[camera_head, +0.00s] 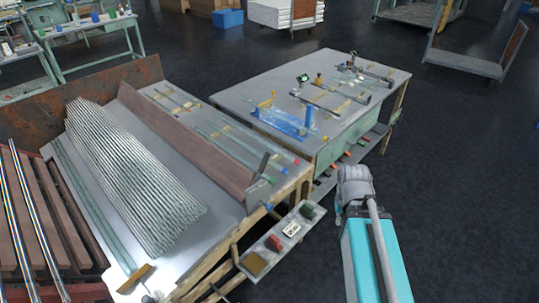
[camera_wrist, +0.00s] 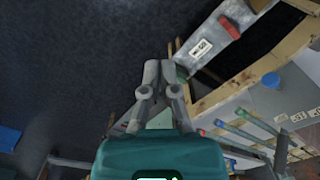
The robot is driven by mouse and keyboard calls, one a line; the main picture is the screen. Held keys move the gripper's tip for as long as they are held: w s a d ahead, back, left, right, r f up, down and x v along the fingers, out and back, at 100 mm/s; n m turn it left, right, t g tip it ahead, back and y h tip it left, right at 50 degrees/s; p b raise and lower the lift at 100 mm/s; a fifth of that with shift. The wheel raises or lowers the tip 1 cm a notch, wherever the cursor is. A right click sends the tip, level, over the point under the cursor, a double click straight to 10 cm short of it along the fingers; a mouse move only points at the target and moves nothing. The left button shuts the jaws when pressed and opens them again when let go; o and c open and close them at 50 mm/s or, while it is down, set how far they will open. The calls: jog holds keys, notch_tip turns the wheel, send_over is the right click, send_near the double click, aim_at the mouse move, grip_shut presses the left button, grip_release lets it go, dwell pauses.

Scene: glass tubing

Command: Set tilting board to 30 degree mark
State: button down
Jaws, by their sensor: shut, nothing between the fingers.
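A long reddish-brown board (camera_head: 185,140) stands on edge along the left table in the head view, beside a bundle of glass tubes. It looks like the tilting board, but I cannot be sure. A grey metal plate (camera_head: 260,188) stands at its near end. No degree marks can be read. My gripper (camera_wrist: 159,66) is shut and empty in the wrist view, its fingers over dark floor, left of the table corner. In the head view my arm extends over the floor right of the left table, and the fingertips cannot be made out. The gripper is apart from the board.
A small grey tray (camera_head: 268,262) with red and green blocks and a white label juts from the left table's near edge; it also shows in the wrist view (camera_wrist: 203,68). A second table (camera_head: 240,88) with glass apparatus stands behind.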

jog(key=shift+w, duration=0.1)
dwell(0.3)
jog(key=w+a+f+m+y+b, duration=0.2)
jog(key=w+a+f+y+b, duration=0.25)
jog(key=w+a+b, duration=0.2)
jog(key=w+a+f+m+y+b, duration=0.1)
jog(key=w+a+f+y+b, duration=0.2)
jog(key=w+a+y+b, duration=0.3)
jog(key=w+d+r+m+t+y+b, duration=0.1)
jog(key=w+r+m+y+b, duration=0.1)
jog(key=w+y+b, duration=0.3)
jog(key=w+d+r+m+t+y+b, duration=0.2)
jog(key=w+y+b, duration=0.3)
jog(key=w+b, duration=0.4)
jog(key=shift+y+b, duration=0.35)
jog(key=shift+b, duration=0.2)
jog(key=shift+w+a, duration=0.15)
jog(key=shift+a, duration=0.05)
